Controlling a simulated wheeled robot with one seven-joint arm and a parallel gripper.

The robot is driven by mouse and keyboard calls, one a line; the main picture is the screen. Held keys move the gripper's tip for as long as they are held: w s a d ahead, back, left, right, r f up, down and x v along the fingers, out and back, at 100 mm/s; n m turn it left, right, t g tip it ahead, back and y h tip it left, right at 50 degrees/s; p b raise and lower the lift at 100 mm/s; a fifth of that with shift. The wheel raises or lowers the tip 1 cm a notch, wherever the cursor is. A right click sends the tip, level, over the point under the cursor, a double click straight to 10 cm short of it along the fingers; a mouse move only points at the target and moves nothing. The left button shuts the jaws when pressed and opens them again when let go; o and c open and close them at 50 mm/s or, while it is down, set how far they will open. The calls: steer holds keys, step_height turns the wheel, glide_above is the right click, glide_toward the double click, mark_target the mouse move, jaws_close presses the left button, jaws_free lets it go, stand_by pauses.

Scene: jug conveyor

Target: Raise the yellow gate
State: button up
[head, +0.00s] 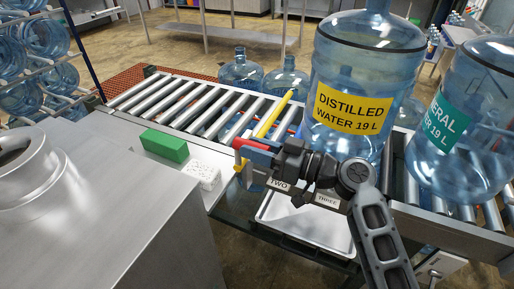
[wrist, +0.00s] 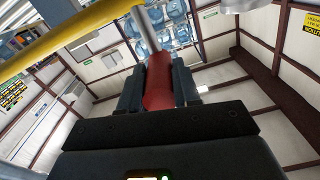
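The yellow gate is a bar (head: 274,114) that runs slantwise across the roller conveyor in the head view, just left of the jug labelled distilled water (head: 345,75). In the wrist view the yellow bar (wrist: 70,38) crosses the upper left. A red handle (wrist: 158,82) on a metal rod stands between the two dark fingers of my gripper (wrist: 158,95), which appear to touch it on both sides. In the head view my gripper (head: 262,147) is at the conveyor's near edge, at the near end of the bar. The grip is partly hidden there.
A jug labelled mineral (head: 455,115) stands on the rollers at the right. The rollers left of the bar (head: 170,98) are empty. A green block (head: 164,146) and a white perforated block (head: 204,175) lie on the near ledge. A white tray (head: 305,225) is below my arm.

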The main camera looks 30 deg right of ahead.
jaws_close()
steer(key=shift+f, duration=0.1)
